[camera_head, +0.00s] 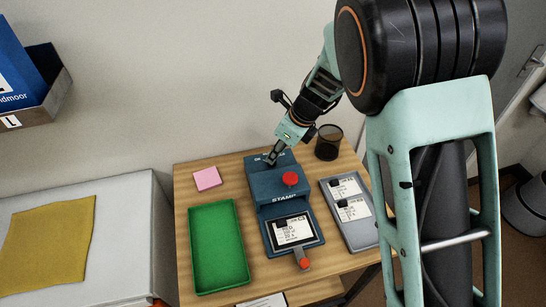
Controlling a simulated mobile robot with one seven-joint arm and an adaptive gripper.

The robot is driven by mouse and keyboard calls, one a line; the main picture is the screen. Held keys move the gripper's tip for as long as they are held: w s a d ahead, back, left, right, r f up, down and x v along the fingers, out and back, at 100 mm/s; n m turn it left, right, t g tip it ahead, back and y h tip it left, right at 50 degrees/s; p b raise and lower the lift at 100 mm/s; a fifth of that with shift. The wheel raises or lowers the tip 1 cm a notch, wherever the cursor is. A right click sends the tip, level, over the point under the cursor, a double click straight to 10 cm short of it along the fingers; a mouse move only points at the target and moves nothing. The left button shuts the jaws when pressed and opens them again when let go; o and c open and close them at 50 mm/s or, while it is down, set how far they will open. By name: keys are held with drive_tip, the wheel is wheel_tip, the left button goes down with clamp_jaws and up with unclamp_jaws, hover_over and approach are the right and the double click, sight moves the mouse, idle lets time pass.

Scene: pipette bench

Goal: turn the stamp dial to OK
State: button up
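The blue-grey stamp machine (268,188) stands in the middle of the wooden table, with "STAMP" written on its front edge. A round red knob (290,179) sits on its top, towards the right. Small white markings show at the top's back edge, too small to read. My gripper (271,160) points down at the back part of the machine's top, behind and left of the red knob. Its fingertips are at or just above the surface; I cannot tell whether they touch. The dial itself is not distinguishable, perhaps hidden by the fingers. A white printed card (292,231) lies in the machine's front bed.
A red-tipped lever (304,263) sticks out at the machine's front. A green tray (194,250) is left, a grey tray with cards (359,236) right. A pink pad (207,178) and dark mesh cup (328,144) stand at the back.

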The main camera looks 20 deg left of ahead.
drive_tip(key=shift+x, duration=1.9)
drive_tip(key=shift+c, duration=0.7)
clamp_jaws()
